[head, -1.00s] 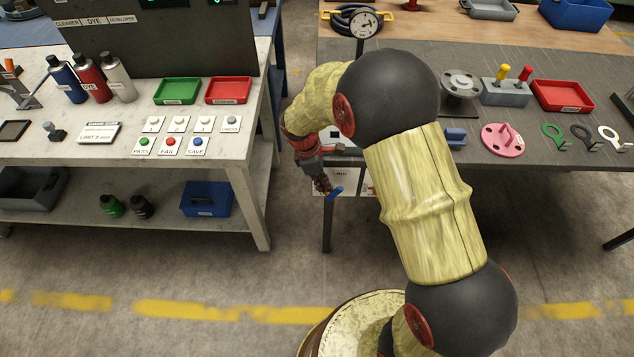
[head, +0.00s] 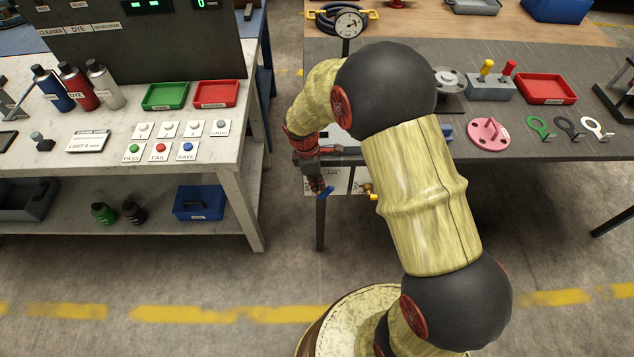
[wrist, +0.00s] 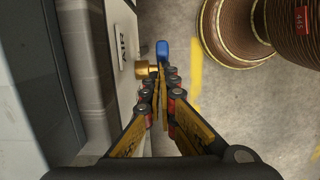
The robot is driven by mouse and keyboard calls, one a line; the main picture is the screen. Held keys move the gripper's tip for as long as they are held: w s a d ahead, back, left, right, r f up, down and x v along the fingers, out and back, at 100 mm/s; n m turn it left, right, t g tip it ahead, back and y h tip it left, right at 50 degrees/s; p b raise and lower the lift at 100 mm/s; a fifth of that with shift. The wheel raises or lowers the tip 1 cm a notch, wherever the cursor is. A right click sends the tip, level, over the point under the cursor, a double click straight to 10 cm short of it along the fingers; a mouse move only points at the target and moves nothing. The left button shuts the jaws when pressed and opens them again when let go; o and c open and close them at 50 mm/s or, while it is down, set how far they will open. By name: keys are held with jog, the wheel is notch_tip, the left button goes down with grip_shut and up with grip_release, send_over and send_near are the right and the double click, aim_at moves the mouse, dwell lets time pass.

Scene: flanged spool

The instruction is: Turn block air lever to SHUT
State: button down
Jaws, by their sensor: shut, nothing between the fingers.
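The blue lever (wrist: 162,50) sits just beyond my fingertips in the wrist view, beside a brass valve body (wrist: 146,70) on the white AIR plate (wrist: 123,50). In the head view the blue lever (head: 328,191) shows as a small blue end at my fingertips, by the AIR plate (head: 341,181) under the right bench's front edge. My gripper (wrist: 160,80), also in the head view (head: 320,187), is shut and empty, pointing at the lever. The fingertips overlap the lever's near part, so I cannot tell whether they touch it.
A second brass fitting with a yellow handle (head: 373,196) is just right of the plate. A bench leg (head: 320,225) stands below my gripper. The left bench (head: 252,215) is across an open floor gap. A ribbed brown column (wrist: 240,30) stands right in the wrist view.

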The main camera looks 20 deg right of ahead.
jog(key=shift+s+d+r+y+p, duration=0.1)
jog(key=shift+d+y+p, duration=0.1)
jog(key=shift+y+p, duration=0.15)
jog(key=shift+s+d+y+p, duration=0.1)
jog(key=shift+d+y+p, duration=0.35)
jog(key=shift+p, duration=0.15)
jog(key=shift+s+d+f+t+y, duration=0.2)
jog(key=shift+d+t+y, duration=0.45)
jog(key=shift+y, duration=0.45)
jog(key=shift+s+d+f+b, duration=0.2)
jog(key=shift+d+f+b, duration=0.1)
jog(key=shift+d, duration=0.2)
jog(key=shift+s+d+f+b, duration=0.2)
jog(key=shift+d+f, duration=0.1)
jog(key=shift+d, duration=0.2)
jog(key=shift+s+d+f+b, duration=0.25)
jog(key=shift+d+f+b, duration=0.55)
jog(key=shift+d, duration=0.2)
